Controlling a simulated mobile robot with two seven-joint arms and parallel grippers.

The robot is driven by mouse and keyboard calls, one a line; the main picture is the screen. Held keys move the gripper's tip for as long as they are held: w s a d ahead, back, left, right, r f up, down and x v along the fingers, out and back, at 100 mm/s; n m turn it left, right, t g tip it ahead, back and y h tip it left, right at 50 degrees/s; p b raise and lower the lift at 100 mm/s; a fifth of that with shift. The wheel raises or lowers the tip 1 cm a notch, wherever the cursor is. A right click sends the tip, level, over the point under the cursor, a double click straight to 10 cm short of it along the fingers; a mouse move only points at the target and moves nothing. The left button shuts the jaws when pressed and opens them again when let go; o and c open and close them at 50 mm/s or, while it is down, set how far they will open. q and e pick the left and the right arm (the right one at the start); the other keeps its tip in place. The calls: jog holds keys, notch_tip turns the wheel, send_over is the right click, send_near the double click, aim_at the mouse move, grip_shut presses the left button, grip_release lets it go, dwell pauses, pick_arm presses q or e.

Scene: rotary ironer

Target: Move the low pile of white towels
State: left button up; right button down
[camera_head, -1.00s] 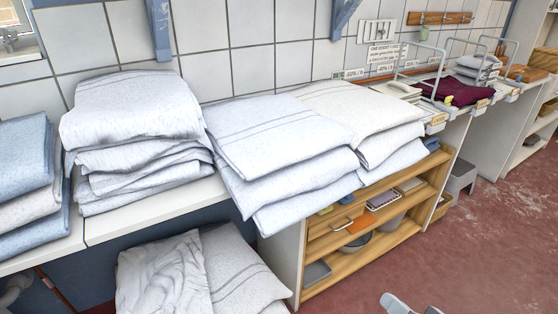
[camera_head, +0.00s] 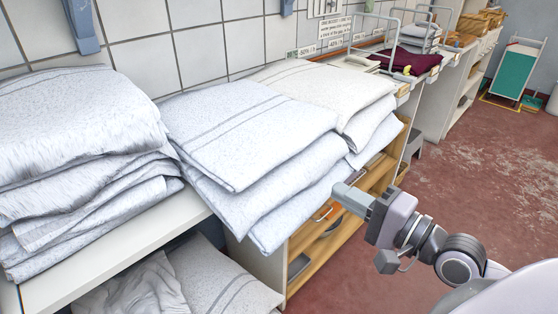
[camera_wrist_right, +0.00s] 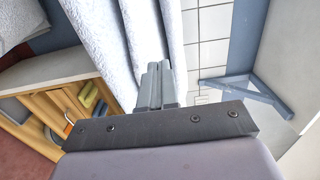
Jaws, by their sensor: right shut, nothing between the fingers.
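A low pile of white towels (camera_head: 255,130), folded with grey stripes, lies on the counter in the middle of the head view and overhangs its front edge. In the right wrist view white towel cloth (camera_wrist_right: 122,40) hangs just ahead of the fingers. My right gripper (camera_head: 345,190) is shut and empty, in front of the pile's right front corner. Its closed fingers (camera_wrist_right: 155,85) show in the wrist view close to the cloth; I cannot tell whether they touch. My left gripper is not in view.
A taller towel pile (camera_head: 75,140) stands at the left. A cream-white pile (camera_head: 325,90) adjoins the low pile on the right. Below are a wooden shelf (camera_head: 325,255) and more towels (camera_head: 215,280). Wire racks with maroon cloth (camera_head: 408,62) stand farther right. The red floor (camera_head: 480,160) is open.

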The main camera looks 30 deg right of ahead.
aim_at(277, 156)
jog(key=shift+p+x, duration=0.65)
jog(key=shift+x, duration=6.2)
jog(key=shift+f, duration=0.1)
jog(key=shift+w, duration=0.2)
jog(key=p+x, duration=0.1)
jog(key=x, duration=0.8)
jog(key=shift+w+a, duration=0.15)
jog(key=shift+w, duration=0.05)
